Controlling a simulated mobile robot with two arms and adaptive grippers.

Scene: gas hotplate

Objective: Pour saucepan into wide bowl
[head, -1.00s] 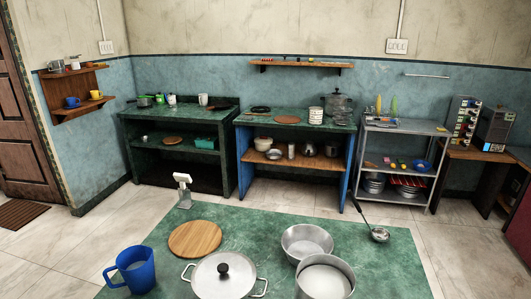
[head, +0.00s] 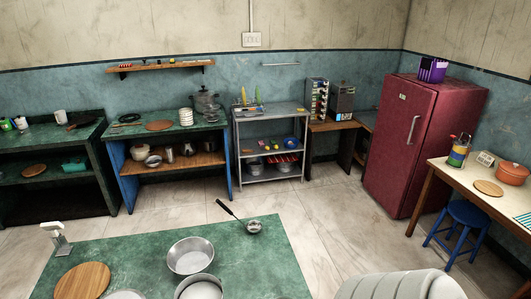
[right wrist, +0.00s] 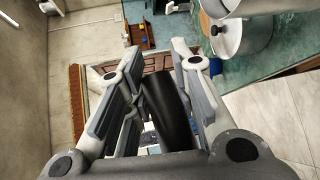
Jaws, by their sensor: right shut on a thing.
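In the head view, a wide, shallow steel bowl (head: 190,252) stands on the green table (head: 110,247). A deeper round steel pan (head: 198,288), which looks like the saucepan, stands just in front of it, cut by the lower edge. Its handle is out of that view. In the right wrist view, my right gripper (right wrist: 155,85) is closed around a thick black handle (right wrist: 168,108), which I take for the saucepan's. The pan that this handle belongs to cannot be made out there. Neither gripper shows in the head view; my left gripper is not seen.
A wooden board (head: 82,281), a white stand-like device (head: 57,238) and a ladle (head: 250,226) are on the table. A lidded pot (right wrist: 228,40) shows in the right wrist view. A red fridge (head: 415,140) stands at the wall.

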